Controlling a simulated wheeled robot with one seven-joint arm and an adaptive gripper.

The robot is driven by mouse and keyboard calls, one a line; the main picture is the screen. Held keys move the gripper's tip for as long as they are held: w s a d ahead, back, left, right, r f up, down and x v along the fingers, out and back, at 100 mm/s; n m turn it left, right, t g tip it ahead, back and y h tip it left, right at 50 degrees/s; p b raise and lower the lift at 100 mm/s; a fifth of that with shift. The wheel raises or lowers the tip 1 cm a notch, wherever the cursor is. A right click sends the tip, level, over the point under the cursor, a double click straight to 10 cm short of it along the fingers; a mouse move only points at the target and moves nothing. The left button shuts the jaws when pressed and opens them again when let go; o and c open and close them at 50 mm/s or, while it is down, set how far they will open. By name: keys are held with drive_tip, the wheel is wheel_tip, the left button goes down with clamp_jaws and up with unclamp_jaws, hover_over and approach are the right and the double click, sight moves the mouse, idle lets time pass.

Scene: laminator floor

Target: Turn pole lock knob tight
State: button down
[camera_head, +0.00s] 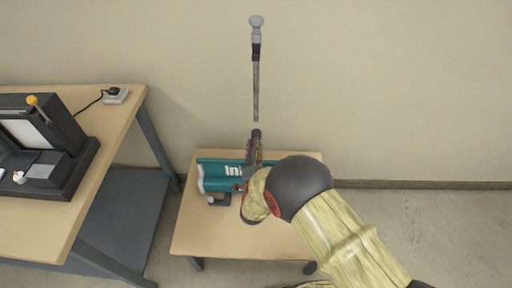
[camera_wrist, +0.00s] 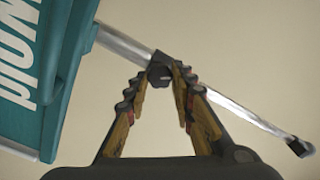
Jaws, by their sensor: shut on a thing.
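A silver pole (camera_head: 256,90) rises upright above a teal unit with white lettering (camera_head: 213,186) on the small table. The pole has a dark collar and a pale grey top end. In the wrist view the pole (camera_wrist: 230,106) runs slantwise behind my fingers, and the teal unit (camera_wrist: 62,80) fills the left. A small dark knob (camera_wrist: 159,76) sits at the pole. My gripper (camera_wrist: 161,74) has its two fingertips closed on either side of this knob. In the head view my gripper (camera_head: 254,150) is at the pole's lower end, and my wrist hides part of the teal unit.
The small wooden table (camera_head: 215,235) stands against a plain wall. A larger table (camera_head: 110,150) on the left carries a black machine (camera_head: 50,140) and a white socket block with a black plug (camera_head: 115,96). Floor at the right is clear.

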drive_tip(key=m, duration=0.6)
drive_tip(key=shift+f, duration=0.15)
drive_tip(key=shift+d+m, duration=0.1)
drive_tip(key=shift+m, duration=0.2)
drive_tip(key=c, duration=1.6)
unclamp_jaws()
drive_tip(key=shift+o, duration=0.5)
drive_tip(key=s, duration=1.2)
drive_tip(key=shift+a, duration=0.25)
